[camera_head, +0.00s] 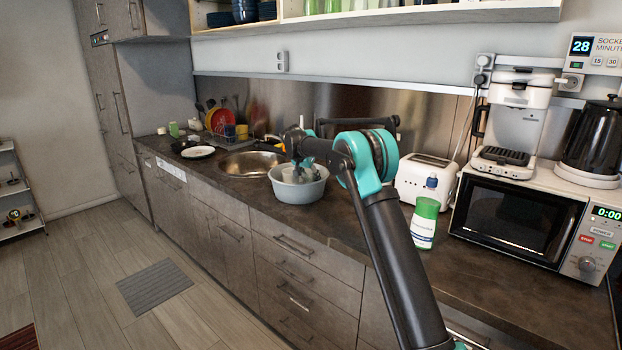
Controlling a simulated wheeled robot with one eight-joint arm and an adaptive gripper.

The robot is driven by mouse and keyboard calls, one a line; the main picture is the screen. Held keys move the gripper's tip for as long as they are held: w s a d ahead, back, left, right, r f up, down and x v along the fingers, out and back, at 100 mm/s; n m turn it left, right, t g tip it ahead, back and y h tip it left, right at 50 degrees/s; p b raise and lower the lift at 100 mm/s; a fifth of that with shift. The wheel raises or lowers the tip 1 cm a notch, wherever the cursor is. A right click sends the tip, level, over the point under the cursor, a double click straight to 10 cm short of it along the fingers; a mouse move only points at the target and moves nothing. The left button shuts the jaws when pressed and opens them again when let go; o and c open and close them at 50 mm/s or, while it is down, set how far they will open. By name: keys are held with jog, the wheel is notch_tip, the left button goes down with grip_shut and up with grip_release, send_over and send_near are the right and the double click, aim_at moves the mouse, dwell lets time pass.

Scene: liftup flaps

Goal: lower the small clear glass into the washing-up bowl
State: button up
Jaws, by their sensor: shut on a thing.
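The washing-up bowl (298,192) is a round, pale grey-blue tub on the dark counter, just right of the sink. My arm reaches out over the counter, and my gripper (304,168) points down over the bowl's opening. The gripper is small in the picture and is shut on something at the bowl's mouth. The small clear glass cannot be made out clearly against the gripper and the bowl. The bowl's inside is mostly hidden by its front wall and the gripper, so I cannot tell how deep the held thing is.
The steel sink (252,164) lies left of the bowl, with a white plate (198,152) and a dish rack beyond. Right of the bowl stand a white toaster (424,178), a green-capped bottle (424,222) and a microwave (518,222). A shelf (400,14) hangs above.

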jog(key=shift+f, duration=2.2)
dwell(1.1)
jog(key=o, duration=1.3)
jog(key=shift+o, duration=0.2)
jog(key=shift+r, duration=0.1)
